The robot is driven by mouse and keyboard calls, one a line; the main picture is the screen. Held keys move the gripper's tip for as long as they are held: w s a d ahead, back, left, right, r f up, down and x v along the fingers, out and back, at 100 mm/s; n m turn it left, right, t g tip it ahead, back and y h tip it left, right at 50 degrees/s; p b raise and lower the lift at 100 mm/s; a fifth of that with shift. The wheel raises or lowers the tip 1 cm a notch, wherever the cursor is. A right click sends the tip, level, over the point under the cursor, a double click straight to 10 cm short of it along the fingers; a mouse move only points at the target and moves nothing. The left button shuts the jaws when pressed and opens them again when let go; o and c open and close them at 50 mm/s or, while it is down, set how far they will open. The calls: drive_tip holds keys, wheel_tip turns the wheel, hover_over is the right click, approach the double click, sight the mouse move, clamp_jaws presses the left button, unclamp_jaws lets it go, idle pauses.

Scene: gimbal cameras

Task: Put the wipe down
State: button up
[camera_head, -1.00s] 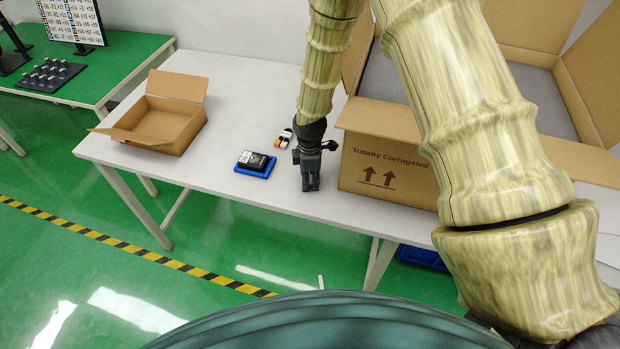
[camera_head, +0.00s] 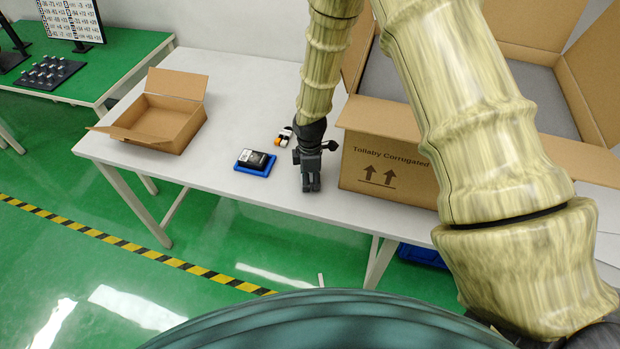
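My gripper (camera_head: 311,187) points down over the white table (camera_head: 235,95), close to its front edge and just left of the large cardboard box (camera_head: 385,165). Its dark fingers are close together and small in the picture; I cannot tell whether they are open or shut, and I see nothing clearly between them. I cannot make out a wipe for certain. Left of the gripper, a black item (camera_head: 253,157) with a pale label lies on a blue tray-like piece (camera_head: 263,172). A small white and orange item (camera_head: 283,138) lies behind them.
An open small cardboard box (camera_head: 155,122) stands at the table's left end. The large open box fills the right side, partly hidden by my arm. A green table (camera_head: 125,62) with a dark rack (camera_head: 48,74) is at the far left. The table between small box and blue piece is clear.

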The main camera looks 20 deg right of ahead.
drive_tip(key=shift+w+r+b, duration=0.15)
drive_tip(key=shift+r+b, duration=0.2)
drive_tip(key=shift+r, duration=0.45)
wheel_tip(320, 180, up, 11)
drive_tip(key=b, duration=0.3)
drive_tip(key=shift+b, duration=0.35)
drive_tip(key=shift+r, duration=0.15)
